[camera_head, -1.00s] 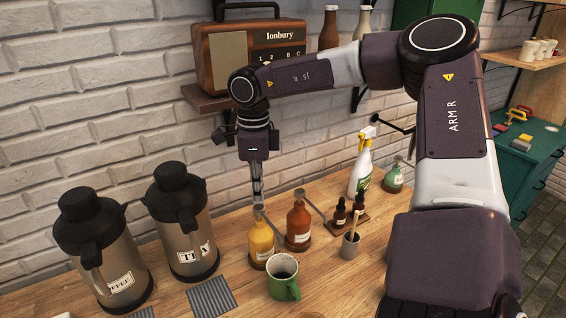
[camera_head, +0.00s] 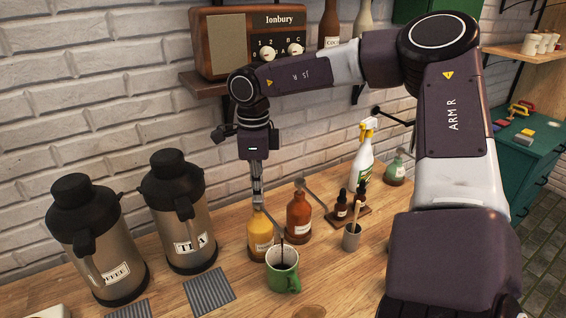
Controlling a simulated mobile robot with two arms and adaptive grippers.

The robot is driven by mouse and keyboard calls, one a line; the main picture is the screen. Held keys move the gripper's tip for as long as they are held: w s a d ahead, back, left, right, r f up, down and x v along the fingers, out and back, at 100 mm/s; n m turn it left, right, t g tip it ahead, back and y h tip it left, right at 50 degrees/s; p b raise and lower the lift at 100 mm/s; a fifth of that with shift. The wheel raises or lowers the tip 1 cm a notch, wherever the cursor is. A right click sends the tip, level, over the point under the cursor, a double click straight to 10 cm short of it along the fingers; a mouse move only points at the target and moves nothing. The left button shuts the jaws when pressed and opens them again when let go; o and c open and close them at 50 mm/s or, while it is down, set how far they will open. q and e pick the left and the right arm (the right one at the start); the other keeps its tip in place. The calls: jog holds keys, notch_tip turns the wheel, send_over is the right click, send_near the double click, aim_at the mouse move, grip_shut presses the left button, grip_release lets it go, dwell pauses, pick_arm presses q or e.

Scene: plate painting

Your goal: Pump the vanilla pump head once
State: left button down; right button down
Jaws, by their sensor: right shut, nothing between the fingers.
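The yellow bottle (camera_head: 260,236), whose label is too small to read, stands on the wooden counter behind the green mug (camera_head: 284,275). My right gripper (camera_head: 257,203) points straight down with its fingers shut and empty, its tips at the top of the yellow bottle. The tips cover most of that bottle's pump head. A thin dark streak (camera_head: 282,249) runs down into the mug from above, below where the spout reaches. The brown bottle (camera_head: 299,216) with its own pump spout stands just right of the yellow one. My left gripper is out of view.
Two steel airpots, coffee (camera_head: 101,246) and tea (camera_head: 179,217), stand on the left. Dropper bottles (camera_head: 341,207), a small cup with a stick (camera_head: 352,237) and a spray bottle (camera_head: 363,160) stand to the right. A radio (camera_head: 222,47) sits on the shelf above my gripper.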

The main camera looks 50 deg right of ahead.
dwell(0.3)
jog(key=shift+r+p, duration=0.65)
jog(key=shift+r, duration=0.9)
jog(key=shift+r, duration=0.1)
jog(key=shift+r+p, duration=1.6)
jog(key=shift+r, duration=1.3)
